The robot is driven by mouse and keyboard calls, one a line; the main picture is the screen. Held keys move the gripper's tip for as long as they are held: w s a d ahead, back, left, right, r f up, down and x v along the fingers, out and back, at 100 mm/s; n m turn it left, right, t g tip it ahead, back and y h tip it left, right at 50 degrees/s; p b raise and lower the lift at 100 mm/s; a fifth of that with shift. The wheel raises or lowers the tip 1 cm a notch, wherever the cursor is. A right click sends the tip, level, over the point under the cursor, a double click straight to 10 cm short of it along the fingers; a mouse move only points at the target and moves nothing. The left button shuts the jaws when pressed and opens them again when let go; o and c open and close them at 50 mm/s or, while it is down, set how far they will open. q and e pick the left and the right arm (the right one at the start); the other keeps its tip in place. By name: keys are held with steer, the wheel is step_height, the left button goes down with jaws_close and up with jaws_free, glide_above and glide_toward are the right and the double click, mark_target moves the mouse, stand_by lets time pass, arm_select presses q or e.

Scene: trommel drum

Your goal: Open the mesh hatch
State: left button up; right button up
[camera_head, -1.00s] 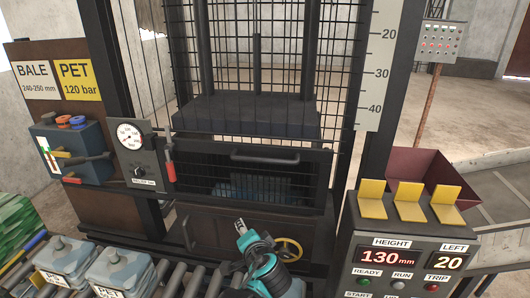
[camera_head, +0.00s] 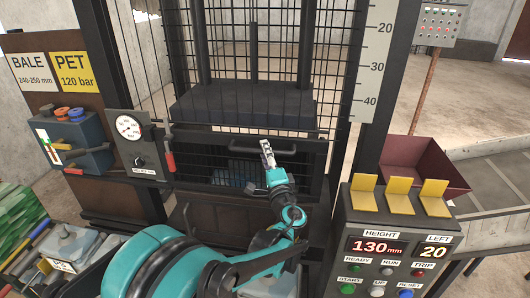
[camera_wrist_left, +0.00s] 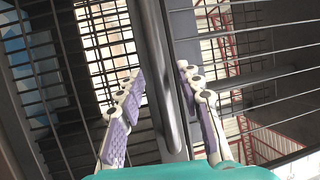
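The mesh hatch (camera_head: 222,164) is a dark wire-grid panel in a black frame at the middle of the press in the head view. It looks closed. A dark bar handle (camera_head: 285,151) runs along its upper part. My left gripper (camera_head: 267,147) is at the handle's middle. In the wrist view the handle (camera_wrist_left: 162,60) passes between the two purple-padded fingers, with small gaps on both sides. The left gripper (camera_wrist_left: 163,78) is open around the bar. My right gripper is out of view.
The black platen (camera_head: 245,105) hangs above the hatch. A gauge box (camera_head: 136,145) with a lever is on the left post. A control panel (camera_head: 390,260) with yellow flaps and a maroon bin (camera_head: 420,165) stand at right.

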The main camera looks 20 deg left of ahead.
arm_select(q)
steer(key=shift+w+a+r, duration=0.1)
steer(key=shift+w+a, duration=0.15)
steer(key=shift+w, duration=0.05)
jaws_close()
steer(key=shift+s, duration=0.1)
steer(key=shift+s+d+f+y+b, duration=0.1)
steer(key=shift+s+f+y+b, duration=0.2)
steer(key=shift+b, duration=0.2)
steer(key=s+d+f+n+t+y+b, duration=0.2)
steer(key=s+d+f+b, duration=0.1)
steer(key=s+f+b, duration=0.9)
steer(key=s+b, duration=0.2)
steer(key=b, duration=0.1)
steer(key=shift+s+d+y, duration=0.3)
steer(key=shift+s+d, duration=0.05)
steer(key=shift+d, duration=0.05)
